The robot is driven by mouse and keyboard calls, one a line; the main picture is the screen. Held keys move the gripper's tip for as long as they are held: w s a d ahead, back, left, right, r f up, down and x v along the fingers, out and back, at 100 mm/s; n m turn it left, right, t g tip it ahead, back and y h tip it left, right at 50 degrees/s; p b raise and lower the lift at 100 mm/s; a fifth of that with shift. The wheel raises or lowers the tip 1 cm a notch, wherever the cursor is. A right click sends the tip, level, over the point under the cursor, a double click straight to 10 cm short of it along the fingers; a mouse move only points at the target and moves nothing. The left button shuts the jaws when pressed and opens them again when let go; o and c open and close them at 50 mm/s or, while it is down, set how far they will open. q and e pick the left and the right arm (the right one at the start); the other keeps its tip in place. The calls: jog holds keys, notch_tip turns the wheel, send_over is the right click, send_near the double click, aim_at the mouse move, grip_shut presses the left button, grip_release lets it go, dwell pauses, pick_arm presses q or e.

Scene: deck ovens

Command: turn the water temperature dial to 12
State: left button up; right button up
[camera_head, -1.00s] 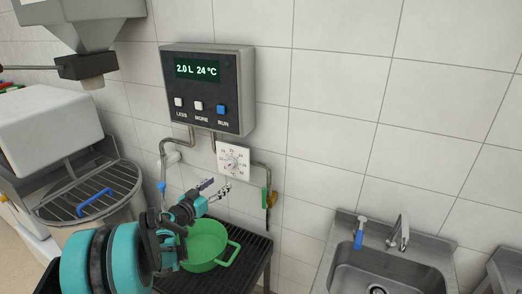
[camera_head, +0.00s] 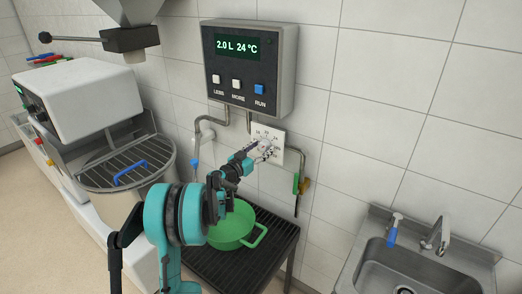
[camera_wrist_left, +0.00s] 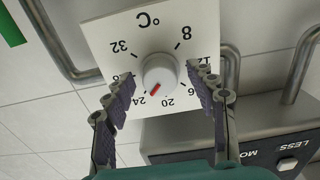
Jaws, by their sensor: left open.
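The water temperature dial plate (camera_head: 273,130) is a white square on the tiled wall below the control box. In the left wrist view it appears upside down, with a round white knob (camera_wrist_left: 158,70) in the middle of the plate (camera_wrist_left: 105,30). The knob's red mark points close to 24. The 12 is partly covered by a finger. My left gripper (camera_head: 262,153) is open in front of the dial. In the wrist view its fingers (camera_wrist_left: 161,80) stand either side of the knob, apart from it in the picture. My right gripper is out of view.
The control box (camera_head: 285,65) above reads 2.0 L and 24 °C. Pipes (camera_head: 208,122) run beside the dial. A green pot (camera_head: 232,228) stands below on a black slatted stand (camera_head: 275,247). A sink (camera_head: 420,270) is at the right, a mixer (camera_head: 80,85) at the left.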

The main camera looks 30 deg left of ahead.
pick_arm(q)
jog(key=c, duration=1.2)
jog(key=shift+o, duration=0.2)
